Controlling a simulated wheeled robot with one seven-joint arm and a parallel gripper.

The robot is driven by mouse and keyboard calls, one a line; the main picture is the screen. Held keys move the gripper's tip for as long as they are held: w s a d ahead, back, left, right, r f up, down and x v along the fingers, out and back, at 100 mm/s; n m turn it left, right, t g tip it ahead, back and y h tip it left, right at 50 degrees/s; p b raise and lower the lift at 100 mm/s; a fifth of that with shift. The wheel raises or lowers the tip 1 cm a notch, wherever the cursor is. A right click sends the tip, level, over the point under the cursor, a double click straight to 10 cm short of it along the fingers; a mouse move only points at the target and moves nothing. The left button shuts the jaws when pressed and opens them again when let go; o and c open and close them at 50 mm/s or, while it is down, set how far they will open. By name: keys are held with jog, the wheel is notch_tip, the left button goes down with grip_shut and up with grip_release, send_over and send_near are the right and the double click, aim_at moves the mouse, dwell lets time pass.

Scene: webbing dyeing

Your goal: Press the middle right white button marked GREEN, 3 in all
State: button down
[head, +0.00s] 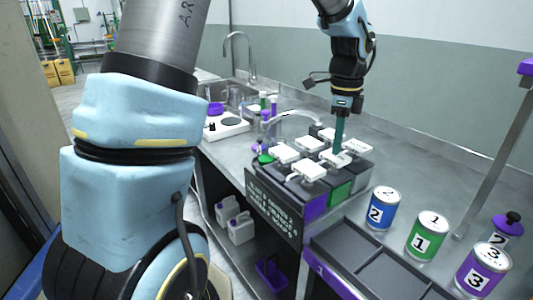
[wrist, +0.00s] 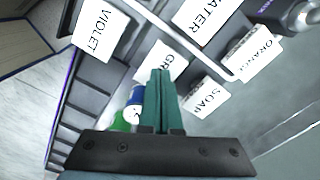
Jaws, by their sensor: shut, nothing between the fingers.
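The white button marked GREEN (head: 336,159) is on the dark button box (head: 262,200), above a green panel. In the wrist view its label (wrist: 166,62) is partly covered by my fingers, and only "GR" reads. My gripper (head: 338,149) points straight down with its slim teal fingers together and empty. In the wrist view the fingertips (wrist: 160,72) overlap the near part of this button. I cannot tell whether they touch it or how far it is pressed.
Other white buttons are close by: VIOLET (wrist: 97,33), WATER (wrist: 203,18), SOAP (wrist: 207,98) and ORANGE (wrist: 252,52). Blue (head: 379,207), green (head: 427,236) and purple (head: 483,270) cans stand to the right. An empty compartment tray (head: 352,260) lies in front.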

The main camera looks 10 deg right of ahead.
jog(key=shift+f+b, duration=0.45)
jog(key=shift+f, duration=0.6)
jog(key=shift+r, duration=0.1)
jog(key=shift+r+p, duration=1.35)
jog(key=shift+r, duration=0.05)
notch_tip(320, 180, up, 6)
jog(key=p, duration=0.5)
jog(key=shift+p, duration=0.4)
